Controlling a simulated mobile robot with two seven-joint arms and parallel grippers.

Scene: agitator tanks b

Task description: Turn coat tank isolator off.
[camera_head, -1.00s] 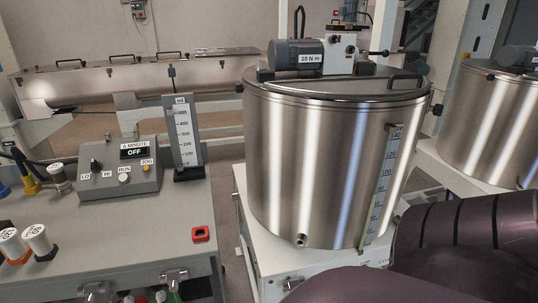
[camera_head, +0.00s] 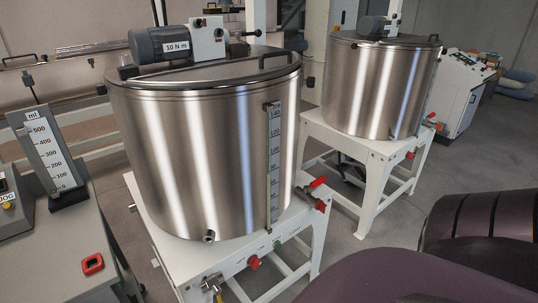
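A large steel tank (camera_head: 190,150) stands on a white frame (camera_head: 175,262) in the middle of the view, with a grey "10 N m" motor (camera_head: 165,45) on its lid. A red knob (camera_head: 254,263) sits on the frame's front rail among small labels too small to read. A red-handled valve (camera_head: 318,183) is at the frame's right. A second steel tank (camera_head: 375,88) stands behind on its own frame, with a red knob (camera_head: 410,155) on that frame and a red handle (camera_head: 430,116). I cannot tell which is the coat tank or its isolator's position. Neither gripper shows.
A bench (camera_head: 60,240) at the left carries a millilitre scale (camera_head: 48,155) and a red square item (camera_head: 92,264). A white console (camera_head: 465,90) stands at the back right. Grey floor (camera_head: 400,235) is clear between the near frame and my purple arm at the lower right.

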